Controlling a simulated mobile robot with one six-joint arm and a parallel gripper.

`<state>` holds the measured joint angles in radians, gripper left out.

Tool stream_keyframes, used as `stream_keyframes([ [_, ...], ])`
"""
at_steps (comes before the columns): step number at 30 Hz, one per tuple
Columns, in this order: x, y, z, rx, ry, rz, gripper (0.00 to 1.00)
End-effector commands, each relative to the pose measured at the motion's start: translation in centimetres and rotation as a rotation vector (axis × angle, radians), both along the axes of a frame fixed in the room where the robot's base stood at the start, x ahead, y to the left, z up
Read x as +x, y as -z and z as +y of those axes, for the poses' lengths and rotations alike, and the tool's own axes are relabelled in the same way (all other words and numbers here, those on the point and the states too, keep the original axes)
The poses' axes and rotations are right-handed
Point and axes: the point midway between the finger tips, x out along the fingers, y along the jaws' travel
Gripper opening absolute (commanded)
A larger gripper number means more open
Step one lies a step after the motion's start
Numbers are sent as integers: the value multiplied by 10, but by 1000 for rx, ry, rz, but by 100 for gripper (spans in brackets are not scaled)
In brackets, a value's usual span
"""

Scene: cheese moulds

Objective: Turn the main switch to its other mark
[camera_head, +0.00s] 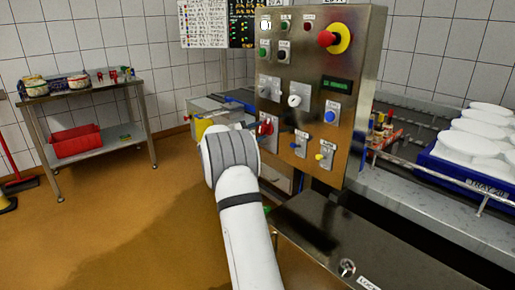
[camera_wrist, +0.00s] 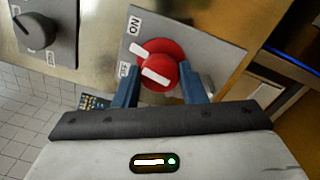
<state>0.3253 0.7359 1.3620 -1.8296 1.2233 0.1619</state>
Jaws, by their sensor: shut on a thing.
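In the head view the red switch (camera_head: 266,125) shows on the panel's lower left, just beyond my white wrist, which hides the fingers.
The steel control panel (camera_head: 345,75) carries other knobs, buttons and a red emergency stop (camera_head: 328,39) close by. A black knob (camera_wrist: 36,32) is beside the switch in the wrist view. A steel cabinet (camera_head: 340,240) stands below, with trayed white moulds (camera_head: 470,143) to the right.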

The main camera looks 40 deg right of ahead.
Motion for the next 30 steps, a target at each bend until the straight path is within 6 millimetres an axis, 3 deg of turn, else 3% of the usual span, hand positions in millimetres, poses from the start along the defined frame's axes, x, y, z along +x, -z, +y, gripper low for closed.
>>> stream_keyframes([
  [1, 0, 11, 0, 4, 1, -48, 15],
  [15, 0, 8, 0, 35, 2, -430, 15],
  [30, 0, 4, 0, 49, 3, -584, 15],
])
